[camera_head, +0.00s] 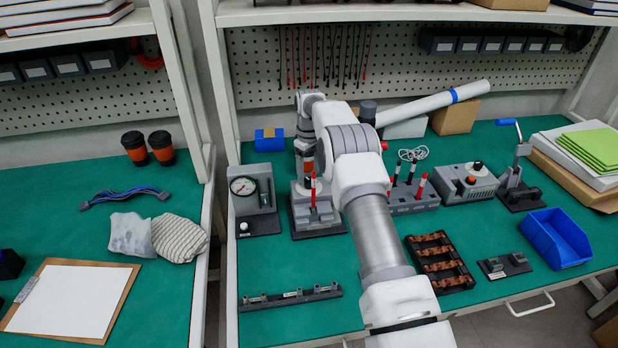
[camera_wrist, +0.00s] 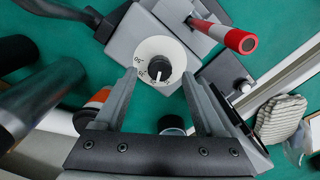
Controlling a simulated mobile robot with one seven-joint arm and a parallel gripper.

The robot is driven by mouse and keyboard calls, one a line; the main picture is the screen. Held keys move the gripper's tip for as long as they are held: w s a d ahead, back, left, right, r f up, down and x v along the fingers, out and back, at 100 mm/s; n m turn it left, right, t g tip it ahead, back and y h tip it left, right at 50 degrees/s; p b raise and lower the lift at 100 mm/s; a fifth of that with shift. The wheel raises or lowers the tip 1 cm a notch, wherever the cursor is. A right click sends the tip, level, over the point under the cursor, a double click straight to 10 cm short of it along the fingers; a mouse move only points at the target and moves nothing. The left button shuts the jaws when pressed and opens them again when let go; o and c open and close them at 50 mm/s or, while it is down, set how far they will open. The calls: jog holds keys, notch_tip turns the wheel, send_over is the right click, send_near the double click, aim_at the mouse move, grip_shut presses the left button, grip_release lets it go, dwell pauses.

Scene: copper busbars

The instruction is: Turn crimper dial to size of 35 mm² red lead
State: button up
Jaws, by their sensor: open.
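The crimper (camera_head: 318,222) stands on the green bench in the head view, with an upright red-and-white handle (camera_head: 313,188). The red handle (camera_wrist: 240,40) is right of the dial there. My gripper (camera_wrist: 160,79) is open and empty, its fingers on either side of the dial's near edge; contact cannot be told. In the head view my wrist hides the dial. Red leads (camera_head: 421,186) stand in a grey block (camera_head: 412,207); their sizes are unreadable.
A gauge stand (camera_head: 266,224) is left of the crimper, close to my gripper. A grey box with an orange knob (camera_head: 467,188), a busbar tray (camera_head: 411,262) and a blue bin (camera_head: 550,243) lie to the right. A rail (camera_head: 292,297) lies in front.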

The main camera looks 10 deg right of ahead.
jog(key=shift+f, duration=1.15)
grip_shut()
